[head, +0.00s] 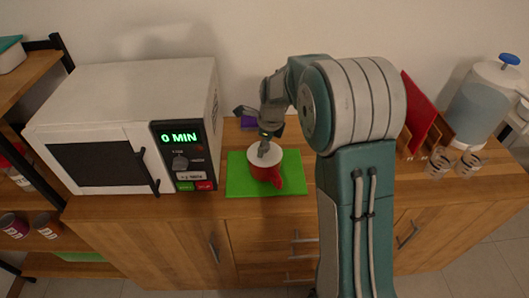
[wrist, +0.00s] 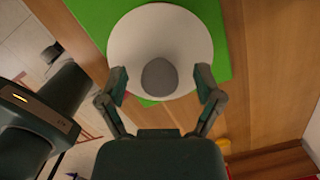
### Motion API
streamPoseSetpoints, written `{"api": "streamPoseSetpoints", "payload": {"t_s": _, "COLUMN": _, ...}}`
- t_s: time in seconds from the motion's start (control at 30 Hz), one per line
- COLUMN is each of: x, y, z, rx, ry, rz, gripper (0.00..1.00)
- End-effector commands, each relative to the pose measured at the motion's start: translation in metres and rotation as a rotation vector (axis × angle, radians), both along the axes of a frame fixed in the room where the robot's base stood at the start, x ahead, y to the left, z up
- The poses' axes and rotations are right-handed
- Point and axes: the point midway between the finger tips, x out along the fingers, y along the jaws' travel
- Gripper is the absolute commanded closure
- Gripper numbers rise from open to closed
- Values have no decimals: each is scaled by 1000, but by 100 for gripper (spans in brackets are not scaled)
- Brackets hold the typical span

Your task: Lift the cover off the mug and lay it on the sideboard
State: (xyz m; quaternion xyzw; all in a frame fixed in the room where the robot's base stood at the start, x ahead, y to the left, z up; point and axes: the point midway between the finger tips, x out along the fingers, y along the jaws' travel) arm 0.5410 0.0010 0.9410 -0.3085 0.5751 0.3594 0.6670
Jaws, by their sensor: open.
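A red mug (head: 268,176) stands on a green mat (head: 240,180) on the wooden sideboard (head: 300,205). A round white cover (head: 281,155) sits on top of the mug; in the wrist view the cover (wrist: 140,35) shows a grey knob (wrist: 160,77). My gripper (head: 264,149) is directly over the cover. In the wrist view my gripper (wrist: 160,76) is open, with one finger on each side of the knob and a gap on both sides.
A white microwave (head: 130,130) reading 0 MIN stands left of the mat. Red and wooden boards (head: 420,110), clear glasses (head: 440,163) and a water jug (head: 485,105) stand to the right. Bare sideboard shows around the mat.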

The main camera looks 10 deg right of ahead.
Motion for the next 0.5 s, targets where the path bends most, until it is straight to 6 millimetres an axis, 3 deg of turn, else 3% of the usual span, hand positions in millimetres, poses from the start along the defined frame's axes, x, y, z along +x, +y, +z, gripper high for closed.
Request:
{"api": "streamPoseSetpoints", "payload": {"t_s": 0.23, "x": 0, "y": 0, "z": -2, "rx": 0, "ry": -1, "rz": 0, "gripper": 16}}
{"api": "streamPoseSetpoints", "payload": {"t_s": 0.4, "x": 0, "y": 0, "z": -2, "rx": -1, "ry": -1, "rz": 0, "gripper": 92}}
{"api": "streamPoseSetpoints", "payload": {"t_s": 0.43, "x": 0, "y": 0, "z": -2, "rx": -1, "ry": -1, "rz": 0, "gripper": 100}}
{"api": "streamPoseSetpoints", "payload": {"t_s": 0.5, "x": 0, "y": 0, "z": -2, "rx": -1, "ry": -1, "rz": 0, "gripper": 100}}
